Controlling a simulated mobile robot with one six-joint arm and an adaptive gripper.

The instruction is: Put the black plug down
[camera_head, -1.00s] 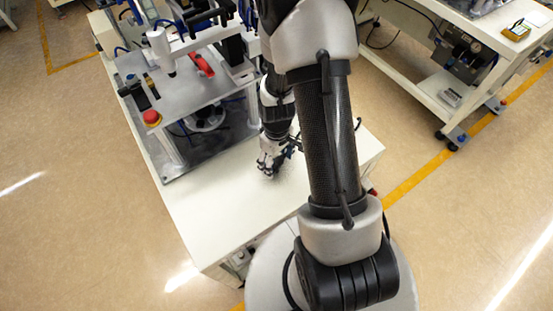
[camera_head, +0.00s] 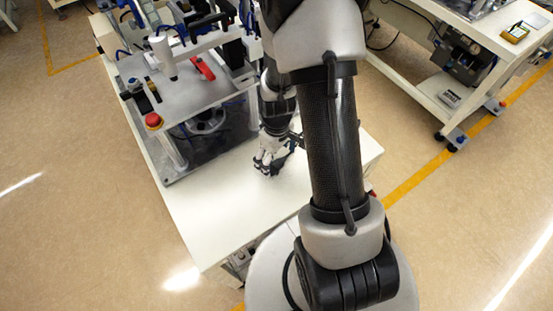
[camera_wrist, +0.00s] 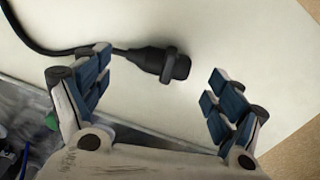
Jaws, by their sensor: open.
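The black plug (camera_wrist: 168,62) with its black cable lies on the white tabletop (camera_wrist: 215,40) in the wrist view. The cable runs off to the upper left, partly behind the left finger's tip. My gripper (camera_wrist: 160,88) is open, with its blue-padded fingers wide apart. The plug shows between and just beyond the fingertips, apart from the right finger. I cannot tell whether the left finger touches the cable. In the head view my gripper (camera_head: 269,166) is low over the tabletop (camera_head: 230,210); the plug cannot be made out there.
A machine fixture with a metal plate (camera_head: 185,92) and a red button (camera_head: 153,121) stands left of my gripper. The table's front part is clear. Another bench (camera_head: 470,55) stands at the upper right, across the floor.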

